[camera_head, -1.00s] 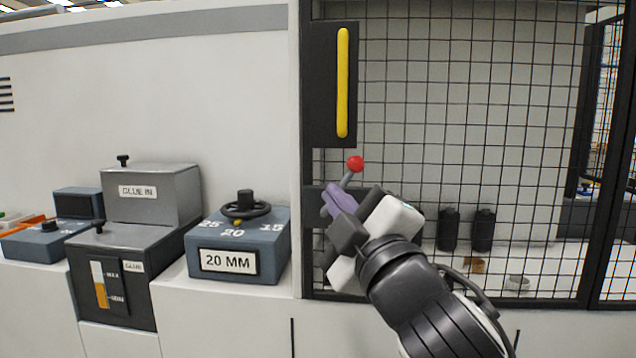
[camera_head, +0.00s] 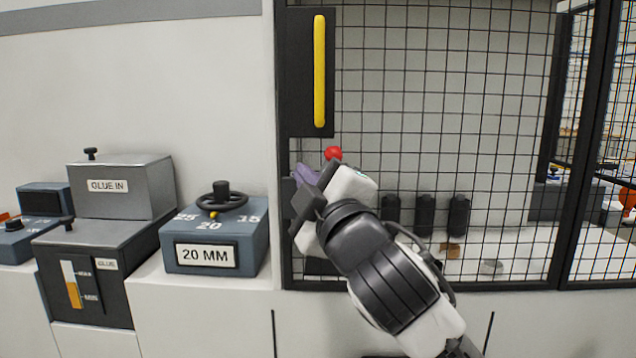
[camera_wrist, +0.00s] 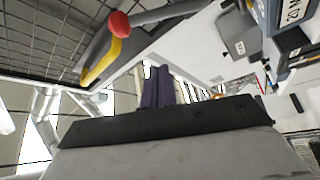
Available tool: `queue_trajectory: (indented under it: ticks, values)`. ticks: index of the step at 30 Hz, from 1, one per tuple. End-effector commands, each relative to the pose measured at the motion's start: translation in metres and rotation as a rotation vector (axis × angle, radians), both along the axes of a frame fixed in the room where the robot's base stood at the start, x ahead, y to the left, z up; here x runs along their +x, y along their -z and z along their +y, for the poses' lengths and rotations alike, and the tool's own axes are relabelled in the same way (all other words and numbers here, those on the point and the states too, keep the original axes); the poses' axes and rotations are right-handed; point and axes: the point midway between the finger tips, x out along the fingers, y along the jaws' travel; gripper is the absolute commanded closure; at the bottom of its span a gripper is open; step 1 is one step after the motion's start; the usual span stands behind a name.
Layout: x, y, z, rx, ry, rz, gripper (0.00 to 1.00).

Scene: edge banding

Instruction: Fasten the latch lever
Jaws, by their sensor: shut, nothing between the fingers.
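The latch lever's red ball knob (camera_head: 333,153) stands just below and right of the yellow handle on the guard door. The lever's stem is mostly hidden behind my gripper in the head view. The fingers also show in the wrist view (camera_wrist: 158,88), to the right of and apart from the knob. Whether they touch the latch is hidden.
The yellow handle (camera_head: 319,72) is on a dark plate above. The black mesh door (camera_head: 440,120) lies behind my arm. A blue box marked 20 MM (camera_head: 215,240) with a handwheel and a grey glue unit (camera_head: 120,190) stand on the ledge at left.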

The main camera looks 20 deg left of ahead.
Motion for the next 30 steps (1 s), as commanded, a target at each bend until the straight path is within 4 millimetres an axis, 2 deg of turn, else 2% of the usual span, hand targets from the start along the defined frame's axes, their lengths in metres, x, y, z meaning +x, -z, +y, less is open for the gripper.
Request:
queue_trajectory:
  ticks: [7,10,15,30]
  values:
    - [0.037,-0.016,0.036,-0.001,-0.001,0.001,1.00]
    - [0.046,-0.005,0.019,0.002,0.006,0.003,1.00]
    - [0.052,0.004,0.007,0.000,0.002,0.002,1.00]
    - [0.054,0.007,0.004,0.002,0.000,0.001,1.00]
